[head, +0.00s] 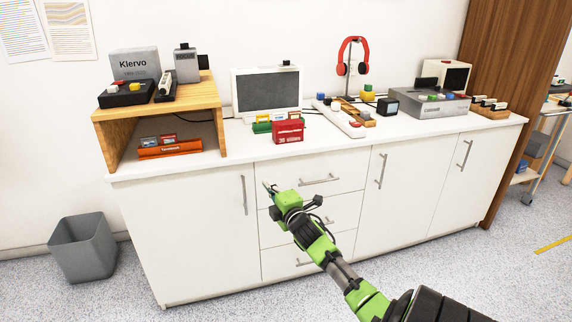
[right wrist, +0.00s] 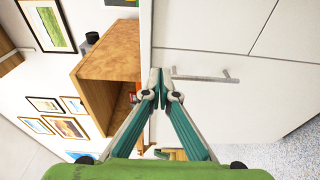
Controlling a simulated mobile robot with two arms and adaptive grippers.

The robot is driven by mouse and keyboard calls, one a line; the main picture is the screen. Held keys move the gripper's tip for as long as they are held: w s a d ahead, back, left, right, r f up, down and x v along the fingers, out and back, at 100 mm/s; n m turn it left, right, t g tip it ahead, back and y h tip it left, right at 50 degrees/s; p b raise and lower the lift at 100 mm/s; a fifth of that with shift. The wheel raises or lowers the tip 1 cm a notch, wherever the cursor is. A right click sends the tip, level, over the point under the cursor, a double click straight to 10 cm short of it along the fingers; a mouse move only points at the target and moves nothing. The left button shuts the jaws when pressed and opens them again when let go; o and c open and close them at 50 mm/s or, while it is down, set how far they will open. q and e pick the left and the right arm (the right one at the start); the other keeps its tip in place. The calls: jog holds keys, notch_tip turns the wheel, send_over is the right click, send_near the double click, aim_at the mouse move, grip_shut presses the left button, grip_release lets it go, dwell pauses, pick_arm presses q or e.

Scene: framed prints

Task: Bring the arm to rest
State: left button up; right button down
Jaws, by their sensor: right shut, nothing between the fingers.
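My right arm, green and black, reaches in from the bottom right of the head view. Its gripper (head: 268,186) is in front of the white cabinet's upper drawers, just below the counter edge. In the right wrist view the two teal fingers of the gripper (right wrist: 160,82) meet at their tips with nothing between them. Beyond the fingertips is a white cabinet front with a metal handle (right wrist: 200,76). Whether the fingertips touch the cabinet I cannot tell. My left gripper is not in view.
The white counter (head: 236,146) carries a wooden shelf (head: 110,138), a monitor (head: 266,92), a red box (head: 288,131) and red headphones (head: 352,56). A grey bin (head: 82,248) stands at left. Framed prints (right wrist: 65,127) hang on the wall. The floor in front is clear.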

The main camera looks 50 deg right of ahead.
pick_arm(q)
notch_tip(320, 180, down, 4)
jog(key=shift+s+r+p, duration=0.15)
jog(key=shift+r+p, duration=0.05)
jog(key=shift+p, duration=0.2)
pick_arm(e)
jog(key=s, duration=0.6)
jog(key=shift+s+d+r, duration=0.2)
jog(key=shift+d+r, duration=0.05)
jog(key=shift+d, duration=0.2)
